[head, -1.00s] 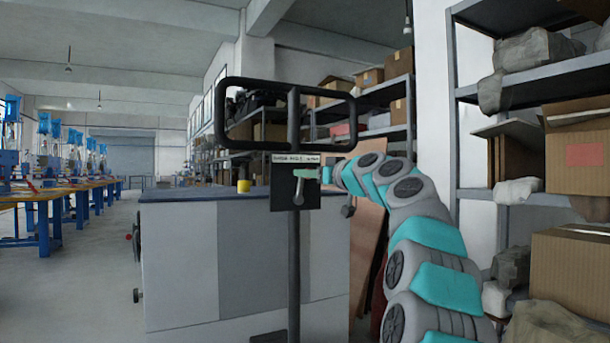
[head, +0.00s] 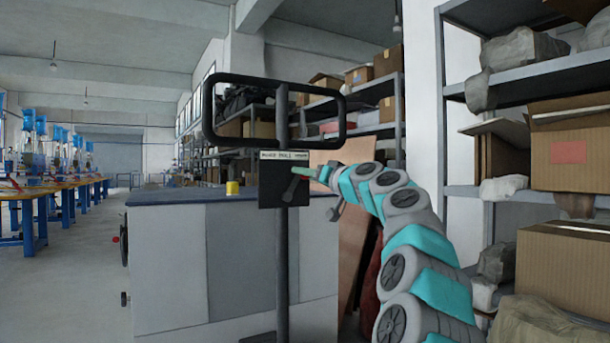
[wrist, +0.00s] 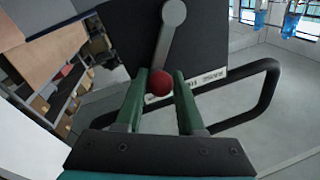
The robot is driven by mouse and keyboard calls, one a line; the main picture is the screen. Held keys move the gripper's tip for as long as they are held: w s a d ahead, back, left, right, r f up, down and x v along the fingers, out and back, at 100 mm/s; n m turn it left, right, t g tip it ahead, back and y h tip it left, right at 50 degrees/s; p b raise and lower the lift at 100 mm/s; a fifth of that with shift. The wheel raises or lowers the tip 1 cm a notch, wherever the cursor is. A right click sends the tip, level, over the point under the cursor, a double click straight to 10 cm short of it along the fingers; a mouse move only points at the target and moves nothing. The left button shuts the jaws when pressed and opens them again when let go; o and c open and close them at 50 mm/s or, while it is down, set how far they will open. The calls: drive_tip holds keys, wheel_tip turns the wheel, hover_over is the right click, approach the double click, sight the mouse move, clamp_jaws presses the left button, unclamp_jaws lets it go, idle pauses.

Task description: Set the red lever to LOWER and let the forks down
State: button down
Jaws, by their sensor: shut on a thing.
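The lever has a grey arm (wrist: 170,40) and a red ball knob (wrist: 159,82), seen in the wrist view. It is mounted on a black panel (head: 268,196) on an upright post, below a black looped handle (head: 283,78). In the head view the lever arm (head: 291,190) leans, its knob end up and to the right of its pivot. My gripper (wrist: 160,88) has green fingers shut on the red knob, one on each side. In the head view my gripper (head: 307,172) covers the knob. The forks are not distinguishable.
A grey cabinet (head: 165,260) with a yellow cylinder (head: 232,188) on top stands behind the post. Shelves with cardboard boxes (head: 568,150) rise at right, close to my arm. Open floor (head: 70,290) lies at left, beside blue workbenches (head: 30,215).

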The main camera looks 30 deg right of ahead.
drive_tip(key=shift+d, duration=0.1)
drive_tip(key=c, duration=0.5)
unclamp_jaws()
drive_tip(key=shift+c, duration=0.2)
drive_tip(key=shift+s, duration=0.1)
drive_tip(key=v, duration=0.7)
drive_tip(key=shift+s, duration=0.35)
drive_tip(key=shift+f, duration=0.1)
